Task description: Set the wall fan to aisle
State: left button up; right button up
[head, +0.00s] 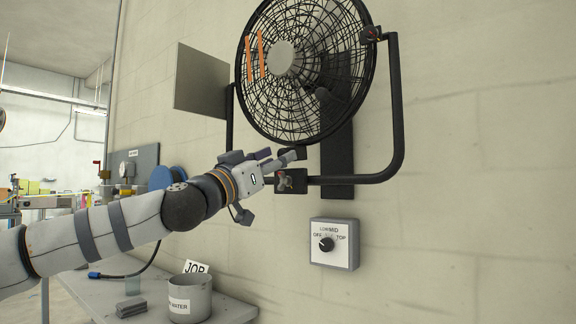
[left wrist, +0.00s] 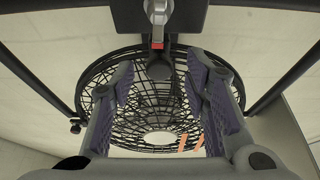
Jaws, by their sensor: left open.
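The wall fan (head: 305,65) is a round black caged fan held in a black U-shaped bracket (head: 398,110) on the wall. Two orange ribbons (head: 254,57) hang on its cage front. My left gripper (head: 290,155) is just below the cage, close to the bracket's lower part. In the left wrist view the open fingers (left wrist: 165,90) frame the fan cage (left wrist: 150,120), with nothing seen between them but the fan and a dark bracket part with a red piece (left wrist: 158,45). I cannot tell whether they touch. My right gripper is not in view.
A control box with a dial (head: 334,245) is on the wall below the fan. A grey plate (head: 201,80) stands left of the fan. A table (head: 235,311) below holds a grey pot (head: 190,297) and a sign (head: 196,267). The wall at right is clear.

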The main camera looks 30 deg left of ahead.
aim_at(281, 154)
pick_arm(q)
jog(key=x, duration=0.3)
jog(key=shift+w+r, duration=0.2)
jog(key=shift+r, duration=0.05)
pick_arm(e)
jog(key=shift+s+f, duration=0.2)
